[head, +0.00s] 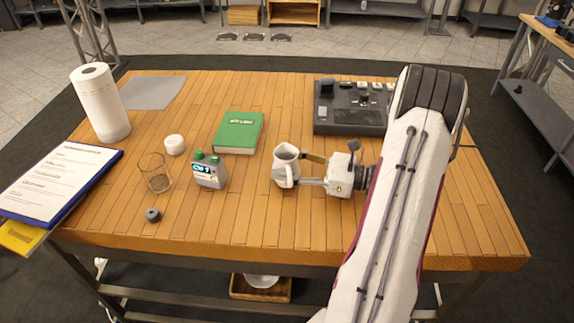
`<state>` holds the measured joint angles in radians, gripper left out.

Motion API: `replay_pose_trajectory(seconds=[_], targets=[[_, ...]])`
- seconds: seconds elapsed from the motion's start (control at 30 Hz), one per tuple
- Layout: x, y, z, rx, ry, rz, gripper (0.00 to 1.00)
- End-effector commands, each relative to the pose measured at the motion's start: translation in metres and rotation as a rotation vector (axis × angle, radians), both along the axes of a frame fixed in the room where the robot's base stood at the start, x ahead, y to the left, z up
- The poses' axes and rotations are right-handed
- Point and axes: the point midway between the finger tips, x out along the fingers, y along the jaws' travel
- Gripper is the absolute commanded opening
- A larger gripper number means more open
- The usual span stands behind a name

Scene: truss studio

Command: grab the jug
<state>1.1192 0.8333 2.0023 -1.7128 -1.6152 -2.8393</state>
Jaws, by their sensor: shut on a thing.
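A white jug (284,160) with a handle stands upright near the middle of the wooden table, or just above it; I cannot tell which. My gripper (306,171) reaches it from the right with its fingers level. It is shut on the jug, on its right side by the handle. Part of the jug's right side is hidden by the fingers.
The wooden table (330,235) is clear in front of the jug. A green book (239,131), a grey device (209,172), a glass (156,178) and a white roll (102,105) stand to the left. A black control panel (350,120) lies behind my gripper.

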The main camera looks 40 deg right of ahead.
Motion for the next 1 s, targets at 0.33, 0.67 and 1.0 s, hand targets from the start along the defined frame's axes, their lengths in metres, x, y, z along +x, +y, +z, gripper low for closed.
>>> replay_pose_trajectory(seconds=[0.33,0.67,1.0], targets=[[0.000,0.000,0.014,0.000,-0.001,0.000,0.16],[0.000,0.000,0.035,-0.002,-0.003,0.000,0.16],[0.000,0.000,0.061,-0.001,-0.003,0.000,0.16]])
